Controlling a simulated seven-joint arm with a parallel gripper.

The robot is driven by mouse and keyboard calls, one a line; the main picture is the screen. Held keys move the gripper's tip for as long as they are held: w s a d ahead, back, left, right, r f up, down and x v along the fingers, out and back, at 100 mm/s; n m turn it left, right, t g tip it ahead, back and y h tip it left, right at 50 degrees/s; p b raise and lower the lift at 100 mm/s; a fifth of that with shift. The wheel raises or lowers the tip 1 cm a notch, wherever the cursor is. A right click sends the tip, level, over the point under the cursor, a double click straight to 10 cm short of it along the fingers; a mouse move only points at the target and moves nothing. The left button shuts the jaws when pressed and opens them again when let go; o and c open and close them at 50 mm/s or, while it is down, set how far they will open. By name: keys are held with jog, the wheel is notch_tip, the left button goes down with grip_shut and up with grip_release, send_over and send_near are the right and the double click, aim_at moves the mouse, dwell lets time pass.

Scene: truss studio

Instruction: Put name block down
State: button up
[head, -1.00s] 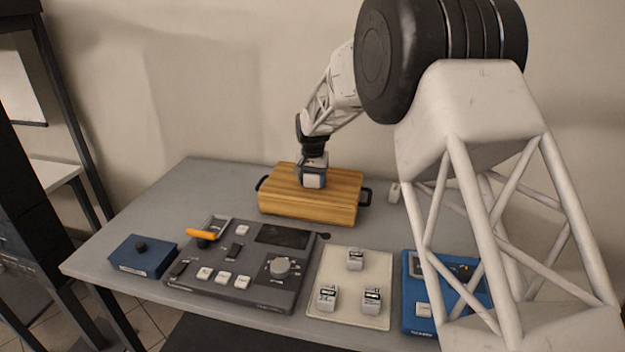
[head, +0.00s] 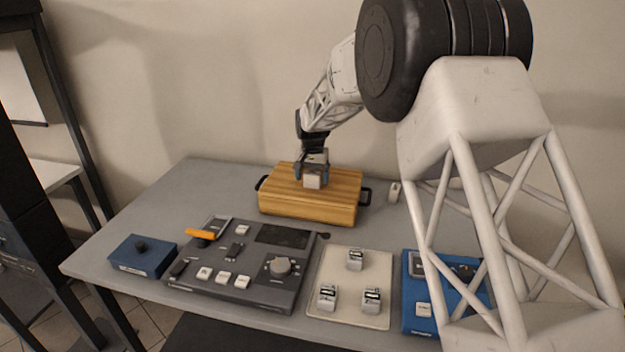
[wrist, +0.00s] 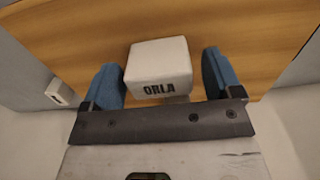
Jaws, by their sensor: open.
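The name block (wrist: 158,66) is a small pale block with "ORLA" printed in dark letters on its front. It rests on the wooden box (head: 280,202), on the flat brown top. It also shows in the head view (head: 313,181). My gripper (wrist: 165,80) is around the block, with a blue finger on each side. In the wrist view there is a gap between each finger and the block, so the jaws are open and not gripping it. In the head view my gripper (head: 312,178) is low over the box top. The block's underside is hidden.
The wooden box has dark handles at both ends. In front are a blue box (head: 143,256), a dark grey control panel (head: 215,288) with an orange-handled lever, a cream tray (head: 345,313) with several small blocks, and a blue panel (head: 413,325). A small white item (head: 394,192) lies right of the box.

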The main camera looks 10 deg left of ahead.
aim_at(315, 173)
notch_tip(315, 173, up, 11)
jog(key=shift+f, duration=0.1)
dwell(0.4)
dwell(0.8)
jog(key=s+d+r+t, duration=0.1)
jog(key=s+d+r, duration=0.5)
jog(key=s+d, duration=0.6)
jog(key=s+d+r, duration=0.5)
jog(key=s+d, duration=0.5)
jog(key=d, duration=0.3)
jog(key=s+d+f, duration=0.2)
jog(key=s+d, duration=0.3)
jog(key=s, duration=0.5)
jog(key=s+d+f+t, duration=0.1)
jog(key=s+d+f, duration=0.2)
jog(key=s, duration=0.8)
jog(key=s+d+f, duration=0.2)
jog(key=s+d, duration=0.4)
jog(key=s, duration=0.4)
jog(key=shift+s+d+f+t, duration=0.15)
jog(key=shift+s+d+t, duration=0.15)
jog(key=shift+s+d, duration=0.1)
